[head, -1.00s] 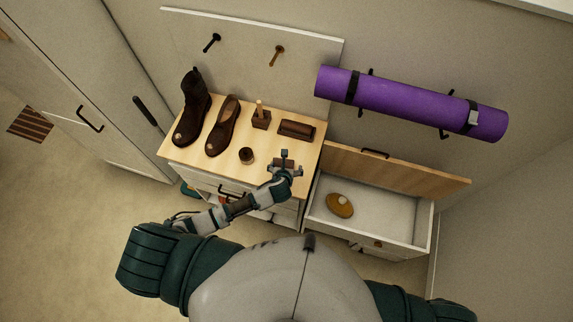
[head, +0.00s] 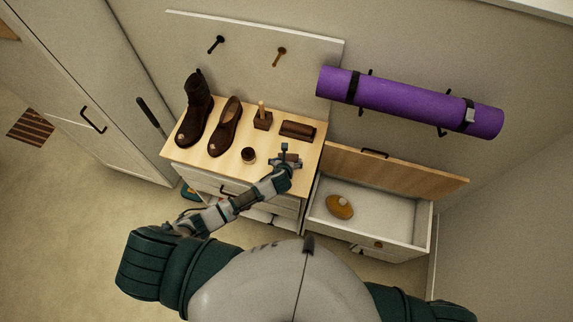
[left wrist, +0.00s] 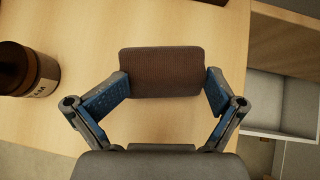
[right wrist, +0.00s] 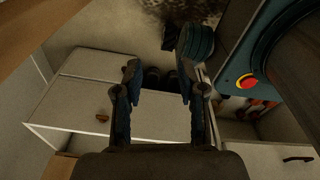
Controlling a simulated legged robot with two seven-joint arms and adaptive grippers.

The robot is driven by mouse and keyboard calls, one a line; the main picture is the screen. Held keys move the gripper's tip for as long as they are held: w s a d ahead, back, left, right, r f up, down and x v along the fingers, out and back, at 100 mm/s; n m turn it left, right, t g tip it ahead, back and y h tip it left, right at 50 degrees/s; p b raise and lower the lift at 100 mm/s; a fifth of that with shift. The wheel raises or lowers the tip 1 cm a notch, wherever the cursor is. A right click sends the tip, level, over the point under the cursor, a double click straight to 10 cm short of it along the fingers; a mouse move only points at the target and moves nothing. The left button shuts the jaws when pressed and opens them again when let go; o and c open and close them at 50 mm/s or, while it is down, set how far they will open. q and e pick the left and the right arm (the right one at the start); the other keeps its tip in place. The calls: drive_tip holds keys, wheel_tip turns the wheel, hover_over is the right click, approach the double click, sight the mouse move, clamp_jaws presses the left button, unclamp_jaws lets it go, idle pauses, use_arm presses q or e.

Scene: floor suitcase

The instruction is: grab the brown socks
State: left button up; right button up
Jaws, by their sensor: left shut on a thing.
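The brown socks (left wrist: 162,72) are a folded, ribbed brown bundle in the left wrist view. My left gripper (left wrist: 166,92) is shut on them, one finger against each end. In the head view my left gripper (head: 287,160) is at the right front part of the wooden dresser top (head: 212,165); the socks are mostly hidden there by the fingers. My right gripper (right wrist: 160,82) is open and empty in the right wrist view, away from the socks, and is not visible in the head view.
An open drawer (head: 380,205) holds a tan oval thing (head: 339,206). A purple mat (head: 410,102) hangs on the wall.

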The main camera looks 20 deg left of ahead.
use_arm(q)
drive_tip(key=shift+s+a+f, duration=0.4)
drive_tip(key=shift+a+f, duration=0.05)
drive_tip(key=shift+f, duration=0.3)
drive_tip(key=shift+w+r+g, duration=0.15)
drive_tip(key=shift+w+r, duration=0.1)
drive_tip(key=shift+r, duration=0.25)
drive_tip(key=shift+w+r+g, duration=0.15)
drive_tip(key=shift+w+r, duration=0.1)
drive_tip(key=shift+r, duration=0.2)
drive_tip(key=shift+c, duration=1.2)
drive_tip(key=shift+s+d+f, duration=0.1)
drive_tip(key=shift+s+f, duration=0.05)
drive_tip(key=shift+s, duration=0.55)
clamp_jaws()
drive_tip(key=s, duration=0.2)
drive_tip(key=s+r, duration=0.1)
drive_tip(key=s, duration=0.1)
drive_tip(key=shift+d, duration=0.2)
drive_tip(key=s+d+r, duration=0.1)
drive_tip(key=s, duration=0.9)
drive_tip(key=shift+s+d+r+b, duration=0.15)
drive_tip(key=shift+s+r+b, duration=0.05)
drive_tip(key=shift+r+b, duration=0.1)
use_arm(e)
drive_tip(key=shift+w+a+f, duration=0.45)
drive_tip(key=shift+w+a, duration=0.1)
